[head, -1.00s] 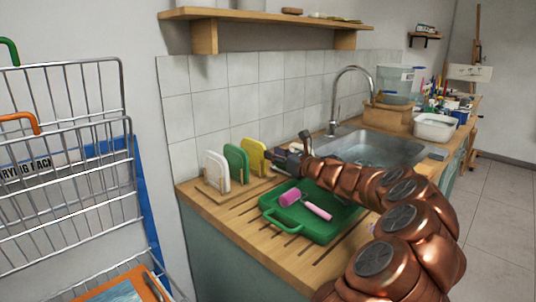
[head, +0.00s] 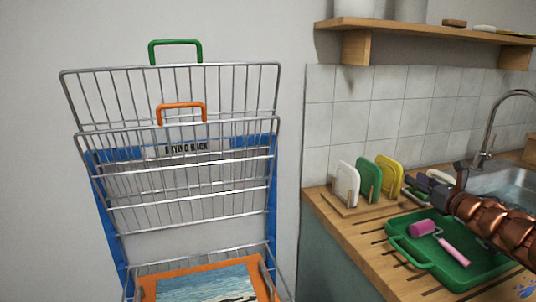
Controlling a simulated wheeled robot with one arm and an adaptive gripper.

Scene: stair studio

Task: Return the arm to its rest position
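My copper-coloured arm (head: 495,225) reaches in from the right edge in the head view, over the wooden counter. My gripper (head: 412,184), dark and small in the picture, is at its end, pointing left. It is close to the yellow board in the picture, above the back of the green tray. I cannot tell whether its fingers are apart or closed, and no held object is clear.
A green tray (head: 398,248) with a pink roller (head: 440,242) lies on the counter (head: 345,230). White (head: 346,182), green (head: 368,177) and yellow (head: 389,176) boards stand in a wooden rack. A wire drying rack (head: 185,205) holds a painting (head: 205,284). A sink is at right.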

